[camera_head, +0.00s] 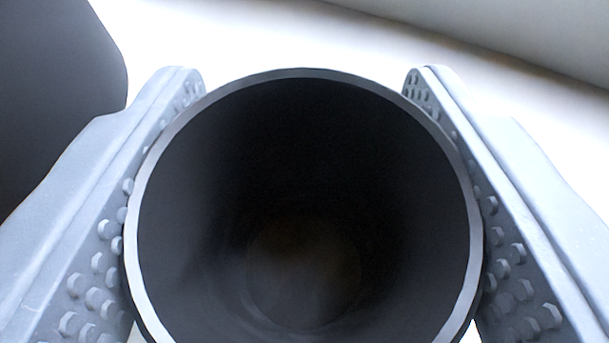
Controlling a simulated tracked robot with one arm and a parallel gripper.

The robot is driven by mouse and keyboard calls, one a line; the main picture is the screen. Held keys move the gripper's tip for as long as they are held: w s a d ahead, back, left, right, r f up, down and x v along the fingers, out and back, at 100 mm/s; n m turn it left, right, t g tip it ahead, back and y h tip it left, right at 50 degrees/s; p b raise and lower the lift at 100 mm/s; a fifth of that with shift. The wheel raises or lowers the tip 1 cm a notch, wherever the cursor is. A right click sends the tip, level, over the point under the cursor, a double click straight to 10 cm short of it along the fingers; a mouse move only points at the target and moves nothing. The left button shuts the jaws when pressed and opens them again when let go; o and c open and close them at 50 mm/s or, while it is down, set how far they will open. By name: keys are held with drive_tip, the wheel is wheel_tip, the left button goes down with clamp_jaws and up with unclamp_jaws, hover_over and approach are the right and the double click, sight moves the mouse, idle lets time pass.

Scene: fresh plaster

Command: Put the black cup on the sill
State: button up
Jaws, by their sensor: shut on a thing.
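The black cup (304,150) fills the middle of the view, with its open mouth facing the camera. I look down into it and its inside looks empty, though the bottom is dark. My gripper (304,90) is shut on the cup, with one studded grey finger against its left side and one against its right. A bright white surface (300,35) shows beyond the cup; it may be the sill. The cup hides its own base, so I cannot tell whether it touches that surface.
A dark rounded object (55,80) stands at the upper left, close to the left finger. A pale grey surface (500,30) crosses the upper right corner along a slanting edge. The white surface between them looks clear.

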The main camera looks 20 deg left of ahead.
drive_tip(key=shift+f, duration=0.15)
drive_tip(key=o, duration=1)
drive_tip(key=shift+b+v, duration=0.9)
drive_tip(key=shift+v, duration=5.25)
